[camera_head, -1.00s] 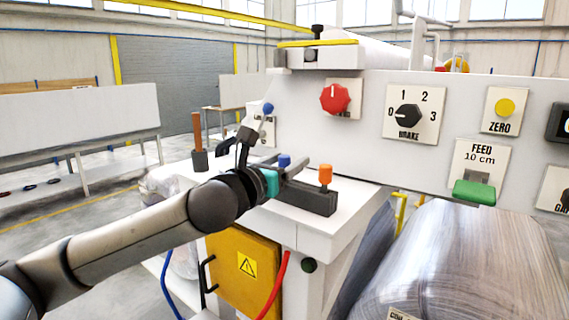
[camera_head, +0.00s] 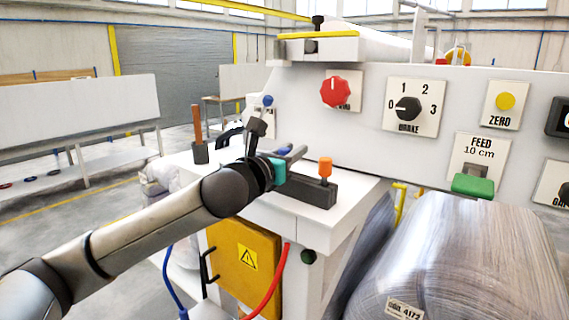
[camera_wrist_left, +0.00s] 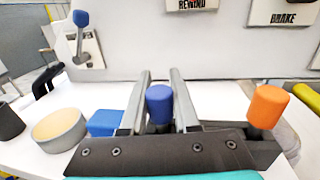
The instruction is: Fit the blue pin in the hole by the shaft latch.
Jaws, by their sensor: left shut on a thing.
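The blue pin (camera_wrist_left: 159,100) stands upright between the two fingers of my left gripper (camera_wrist_left: 160,108) in the left wrist view. The fingers are shut on it. In the head view the left gripper (camera_head: 290,158) is over the dark holder block (camera_head: 312,190), and its blue top (camera_head: 281,149) shows only in part. Whether the pin's lower end is clear of the block is hidden. The shaft latch, a lever with a blue knob (camera_wrist_left: 81,19), sits on a pale plate at the left; it also shows in the head view (camera_head: 267,101). The hole is not clearly visible. My right gripper is out of view.
An orange pin (camera_head: 325,168) stands in the block's right end. A blue block (camera_wrist_left: 105,122) and a round tan thing (camera_wrist_left: 59,130) lie left of the gripper. A brown-handled tool (camera_head: 198,135) stands at the table's left. The panel wall rises behind.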

